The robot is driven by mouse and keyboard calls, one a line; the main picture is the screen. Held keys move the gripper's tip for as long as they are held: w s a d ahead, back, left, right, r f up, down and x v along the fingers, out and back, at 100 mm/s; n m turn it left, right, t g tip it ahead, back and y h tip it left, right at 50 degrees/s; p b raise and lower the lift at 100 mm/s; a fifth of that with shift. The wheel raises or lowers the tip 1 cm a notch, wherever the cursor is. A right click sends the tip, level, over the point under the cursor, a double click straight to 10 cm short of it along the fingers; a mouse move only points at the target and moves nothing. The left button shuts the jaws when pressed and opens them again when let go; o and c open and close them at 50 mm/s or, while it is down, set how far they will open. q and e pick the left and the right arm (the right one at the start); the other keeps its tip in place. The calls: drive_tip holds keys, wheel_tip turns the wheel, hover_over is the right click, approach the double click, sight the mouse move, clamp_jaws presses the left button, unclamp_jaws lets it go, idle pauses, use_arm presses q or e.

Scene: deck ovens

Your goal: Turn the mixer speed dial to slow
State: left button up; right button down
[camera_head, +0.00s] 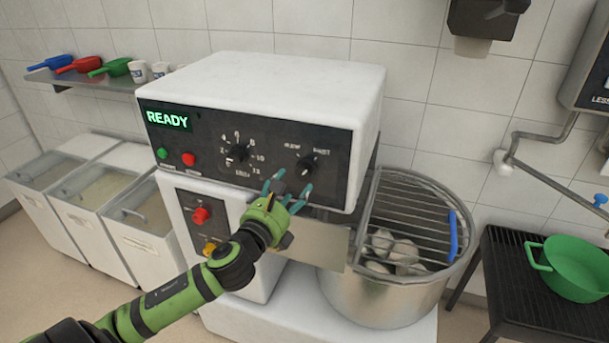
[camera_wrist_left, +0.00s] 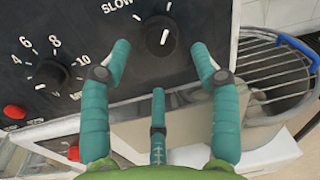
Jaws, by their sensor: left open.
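The mixer speed dial (camera_head: 307,164) is a round black knob on the mixer's dark front panel, below lettering for slow and fast. It also shows in the left wrist view (camera_wrist_left: 159,36), where "SLOW" is printed up and left of it. Its white pointer line runs nearly upright in that view; which end points is hard to tell. My left gripper (camera_head: 291,186) is open and empty, just below and in front of the dial. In the left wrist view its teal fingers (camera_wrist_left: 159,48) frame the dial from either side, with no clear contact. My right gripper is out of view.
A numbered timer dial (camera_head: 237,153) sits left of the speed dial, with green and red buttons nearby. The steel bowl (camera_head: 385,300) with its wire guard stands at the right. A green colander (camera_head: 575,268) rests on a dark rack farther right. Bins line the left wall.

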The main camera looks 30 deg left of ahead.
sight(302, 175)
use_arm(q)
drive_tip(key=shift+w+a+p, duration=0.15)
drive_tip(key=shift+w+p, duration=0.1)
drive_tip(key=shift+w, duration=0.9)
drive_tip(key=shift+w+a+p, duration=0.15)
drive_tip(key=shift+w+p, duration=0.1)
drive_tip(key=shift+w, duration=0.85)
drive_tip(key=c, duration=1.1)
